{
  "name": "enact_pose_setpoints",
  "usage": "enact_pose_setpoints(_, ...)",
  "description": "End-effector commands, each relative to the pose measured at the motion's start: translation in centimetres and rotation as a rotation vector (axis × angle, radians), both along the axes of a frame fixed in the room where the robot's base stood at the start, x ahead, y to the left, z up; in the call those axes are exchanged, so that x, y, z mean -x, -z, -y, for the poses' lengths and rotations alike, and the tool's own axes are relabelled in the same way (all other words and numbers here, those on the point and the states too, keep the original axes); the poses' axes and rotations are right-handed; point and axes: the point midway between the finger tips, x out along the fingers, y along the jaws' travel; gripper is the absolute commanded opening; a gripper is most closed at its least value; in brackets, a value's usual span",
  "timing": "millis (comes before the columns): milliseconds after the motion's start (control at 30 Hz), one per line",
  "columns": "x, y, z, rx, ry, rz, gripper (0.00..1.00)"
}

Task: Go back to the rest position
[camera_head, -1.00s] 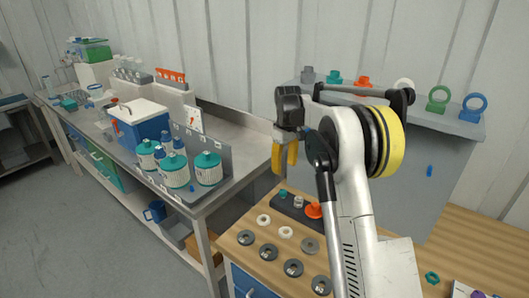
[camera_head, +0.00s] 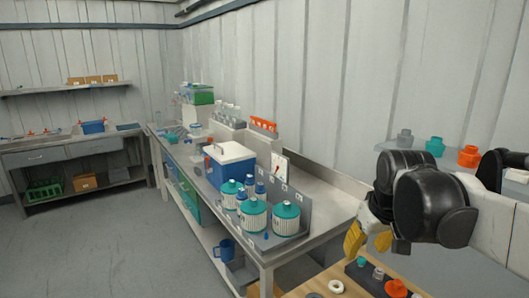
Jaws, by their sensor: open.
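My gripper (camera_head: 368,241) is at the right of the view, with yellow fingertips pointing down. It is open, and I see nothing between its fingers. No separate object is named for this moment.
The long bench (camera_head: 333,212) holds several white vessels with teal lids (camera_head: 287,218) and a blue cooler box (camera_head: 230,163). Grey, teal and orange fittings (camera_head: 469,156) stand on the shelf at right. Open floor (camera_head: 110,245) lies at left.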

Motion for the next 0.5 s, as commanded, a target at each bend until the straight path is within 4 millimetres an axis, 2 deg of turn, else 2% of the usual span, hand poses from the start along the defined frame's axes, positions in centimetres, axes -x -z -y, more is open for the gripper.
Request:
enact_pose_setpoints(33, 2.0, 0.4, -0.6, -0.006, 0.011, 0.023, 0.48)
enact_pose_setpoints(100, 4.4, 0.9, -1.3, -0.018, 0.031, 0.060, 0.48)
enact_pose_setpoints(300, 10.6, 3.7, -2.9, -0.059, 0.084, 0.159, 0.48)
enact_pose_setpoints(500, 14.2, 6.4, -3.7, -0.093, 0.119, 0.225, 0.48)
